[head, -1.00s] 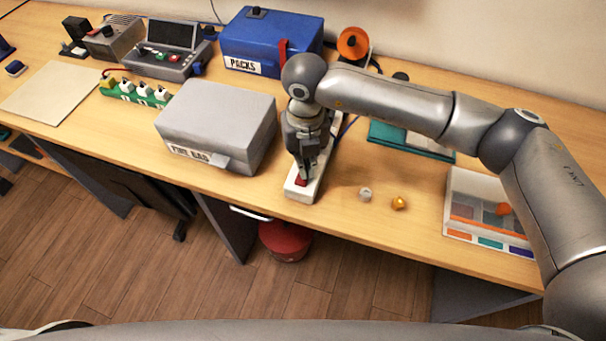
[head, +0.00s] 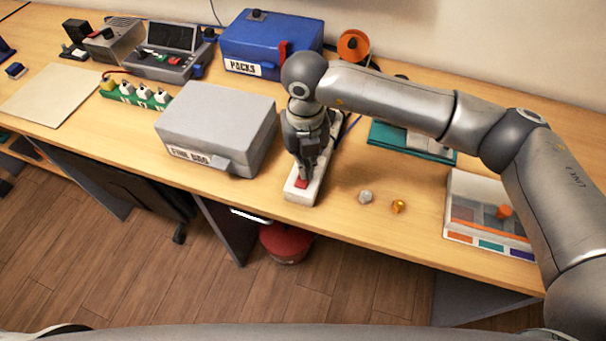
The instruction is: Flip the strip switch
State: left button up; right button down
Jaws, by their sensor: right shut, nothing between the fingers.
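A white power strip (head: 299,195) lies on the desk right of the grey box, running away from the front edge. A red switch (head: 301,183) shows at its near end. My right gripper (head: 304,174) points down over the strip, shut and empty, with its fingertips at the red switch. Whether the tips touch the switch, and which way it is tipped, I cannot tell. The gripper hides the middle of the strip. My left gripper is not in view.
A grey box (head: 215,125) stands close on the left of the gripper. A blue box (head: 268,45) stands behind. Two small knobs, silver (head: 366,197) and gold (head: 398,206), lie to the right, before a sectioned tray (head: 463,215).

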jog(key=shift+r+p, duration=0.95)
jog(key=shift+r, duration=1.8)
